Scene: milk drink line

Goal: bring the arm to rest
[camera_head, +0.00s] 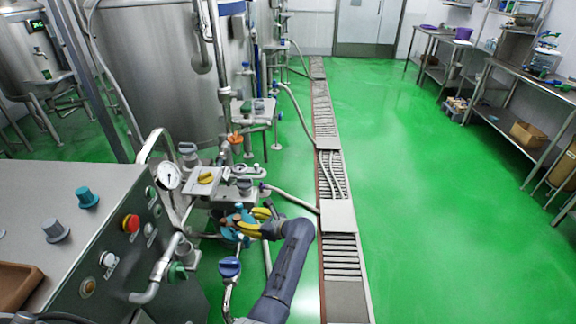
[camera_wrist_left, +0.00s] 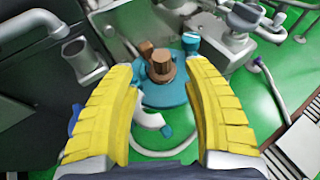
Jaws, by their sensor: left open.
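My left gripper (camera_head: 262,220) has yellow fingers and is at the end of the dark arm in the lower middle of the head view. It is open, beside a teal part (camera_head: 238,228) on the pipework. In the left wrist view, the spread fingers of my left gripper (camera_wrist_left: 167,105) frame the teal part (camera_wrist_left: 165,92), which has a brown knob (camera_wrist_left: 168,65) on top. A white curved piece (camera_wrist_left: 148,118) lies in the gap between the fingers. Nothing is held between the fingers. My right gripper is not in view.
A control panel (camera_head: 70,205) with knobs and a red button stands at left. A pressure gauge (camera_head: 167,177), a blue-handled valve (camera_head: 230,268) and a steel tank (camera_head: 160,80) are close to the arm. A floor drain (camera_head: 328,170) runs along the middle. The green floor (camera_head: 430,200) at right is clear.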

